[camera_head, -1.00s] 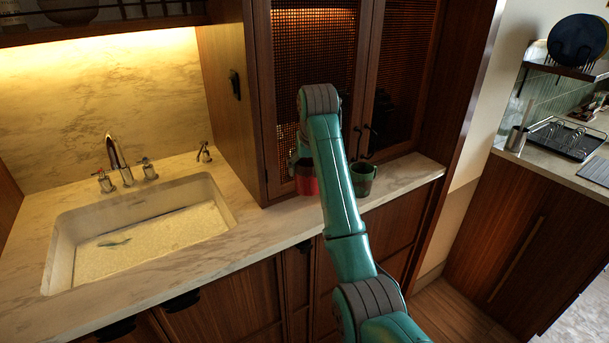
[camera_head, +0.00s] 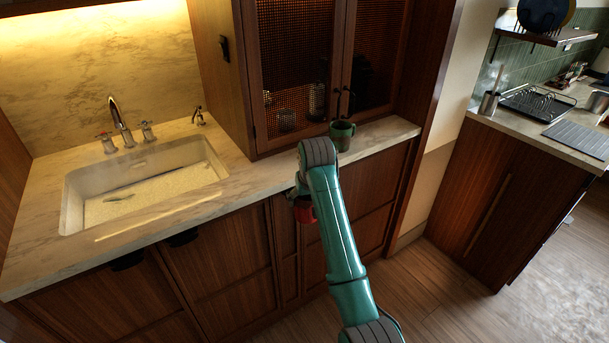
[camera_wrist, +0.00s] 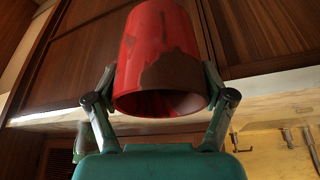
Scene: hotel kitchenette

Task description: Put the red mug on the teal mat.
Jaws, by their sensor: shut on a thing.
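The red mug (camera_head: 304,213) is held by my gripper (camera_head: 298,192) in front of the counter's front edge, over the lower cabinets. My arm hides part of it. In the wrist view the red mug (camera_wrist: 160,45) sits between the two fingers of my gripper (camera_wrist: 160,75), which press on its sides. Its round opening faces the camera, and a darker patch shows on its wall. I cannot make out a teal mat in any view.
A dark green mug (camera_head: 342,134) stands on the marble counter (camera_head: 255,178) by the glazed cabinet. The sink (camera_head: 145,185) is at left. At right, another counter holds a black dish rack (camera_head: 538,103), a grey ribbed mat (camera_head: 580,142) and a utensil cup (camera_head: 488,103). Wooden floor is clear between.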

